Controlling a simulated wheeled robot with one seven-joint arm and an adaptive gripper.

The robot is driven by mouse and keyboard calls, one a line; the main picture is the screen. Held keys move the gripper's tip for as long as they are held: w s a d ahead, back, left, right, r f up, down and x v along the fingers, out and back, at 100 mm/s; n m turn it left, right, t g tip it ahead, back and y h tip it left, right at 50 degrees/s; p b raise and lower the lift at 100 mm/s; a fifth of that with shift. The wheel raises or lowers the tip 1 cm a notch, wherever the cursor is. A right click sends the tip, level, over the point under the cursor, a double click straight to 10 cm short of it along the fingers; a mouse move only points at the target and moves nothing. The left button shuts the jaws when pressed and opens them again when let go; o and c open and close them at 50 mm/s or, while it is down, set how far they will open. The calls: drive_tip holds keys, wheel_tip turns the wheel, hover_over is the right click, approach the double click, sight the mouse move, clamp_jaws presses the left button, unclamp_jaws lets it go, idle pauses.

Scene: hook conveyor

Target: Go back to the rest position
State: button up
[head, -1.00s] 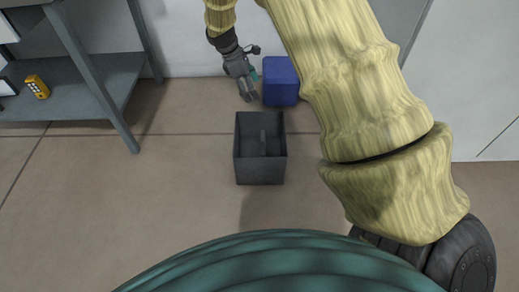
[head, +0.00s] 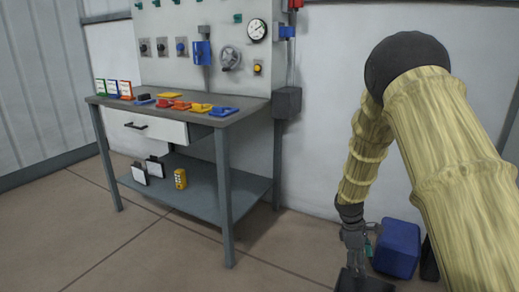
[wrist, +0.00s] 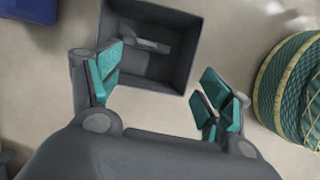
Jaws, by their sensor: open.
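My gripper (wrist: 160,95) is open and empty in the wrist view, its two teal-padded fingers well apart. It hangs above the floor, over the near side of a dark grey open box (wrist: 187,75). A grey object (wrist: 138,40) lies inside that box; I cannot tell what it is. In the head view my arm reaches down at the right, and the gripper (head: 354,262) is small and low there, just above the grey box (head: 365,284), which the bottom edge of the picture cuts off.
A blue box (head: 398,250) stands by the wall, right of my gripper. A workbench (head: 228,200) with coloured items on top and a lower shelf stands at left, below a wall panel (head: 165,25) with a gauge and valve. Floor before the bench is clear.

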drive_tip(key=s+a+f, duration=0.1)
drive_tip(key=s+f, duration=0.2)
drive_tip(key=f, duration=0.1)
drive_tip(key=s+a+f+m+y, duration=0.1)
drive_tip(key=s+a+f, duration=0.1)
drive_tip(key=s+f, duration=0.1)
drive_tip(key=s+a+f+m, duration=0.1)
drive_tip(key=s+f, duration=0.2)
drive_tip(key=f, duration=0.2)
drive_tip(key=shift+a+f+y, duration=0.2)
drive_tip(key=shift+a+y, duration=0.1)
drive_tip(key=shift+a, duration=0.1)
drive_tip(key=s+a+f+m+t+y, duration=0.1)
drive_tip(key=s+a+f+m, duration=0.25)
drive_tip(key=s, duration=0.75)
drive_tip(key=s+a+f+m, duration=0.3)
drive_tip(key=s+f, duration=0.1)
drive_tip(key=s, duration=0.6)
drive_tip(key=s+a+f+m+t+y, duration=0.1)
drive_tip(key=s+a+f+m, duration=0.25)
drive_tip(key=s, duration=0.75)
wheel_tip(320, 180, up, 37)
drive_tip(key=d+p, duration=0.1)
drive_tip(key=p, duration=3.6)
drive_tip(key=shift+w+f+n, duration=0.15)
drive_tip(key=shift+w+n, duration=0.15)
drive_tip(key=shift+w, duration=0.15)
